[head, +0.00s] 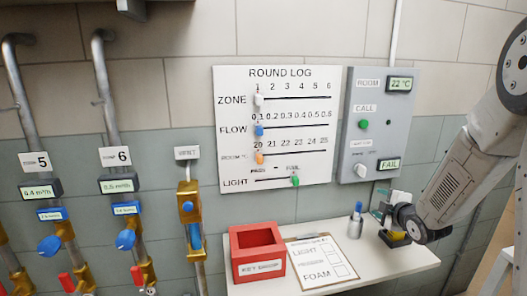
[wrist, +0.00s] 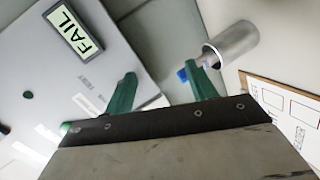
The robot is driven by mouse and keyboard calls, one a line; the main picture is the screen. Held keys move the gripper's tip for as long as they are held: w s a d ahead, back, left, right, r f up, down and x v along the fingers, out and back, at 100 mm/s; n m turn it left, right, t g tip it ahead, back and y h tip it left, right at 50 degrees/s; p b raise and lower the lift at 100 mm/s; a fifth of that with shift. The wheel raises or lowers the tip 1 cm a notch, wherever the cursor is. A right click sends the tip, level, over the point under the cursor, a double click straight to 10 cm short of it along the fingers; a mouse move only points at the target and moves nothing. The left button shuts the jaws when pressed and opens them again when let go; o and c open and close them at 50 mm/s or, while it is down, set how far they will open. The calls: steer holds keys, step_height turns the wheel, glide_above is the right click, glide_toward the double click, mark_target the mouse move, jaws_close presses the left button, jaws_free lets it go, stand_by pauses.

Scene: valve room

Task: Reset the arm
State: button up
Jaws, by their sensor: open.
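My arm reaches in from the right in the head view, and my gripper (head: 378,210) is above the right part of the white shelf, just right of the metal cup (head: 356,226). In the wrist view my gripper (wrist: 162,80) has its two green fingers apart, with nothing seen held between them. The cup (wrist: 232,42) with a blue-tipped item (wrist: 184,75) is beyond the right finger. The grey panel (wrist: 60,100) with a FAIL display (wrist: 73,30) is to the left. The head view shows this panel (head: 353,135) on the wall with a green call button.
The white shelf (head: 405,262) carries a red key drop box (head: 257,269) and a clipboard (head: 322,250). A yellow and black object (head: 393,240) is partly hidden under my arm. The round log board (head: 290,110) hangs above. Pipes with blue-handled valves (head: 125,239) stand left.

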steer(key=s+m+g+h, duration=0.3)
steer(key=s+m+g, duration=0.65)
steer(key=s, duration=0.65)
steer(key=s+a+r+m+g, duration=0.1)
steer(key=s+a+r, duration=0.3)
steer(key=s, duration=0.4)
steer(key=s+a+r+m+g+y, duration=0.1)
steer(key=s+a+r+m, duration=0.2)
steer(key=s, duration=0.6)
steer(key=s+a+r+m+g+y, duration=0.1)
steer(key=s+a+r+m, duration=0.1)
steer(key=s+a+r, duration=0.4)
steer(key=s, duration=0.3)
steer(key=shift+a, duration=0.35)
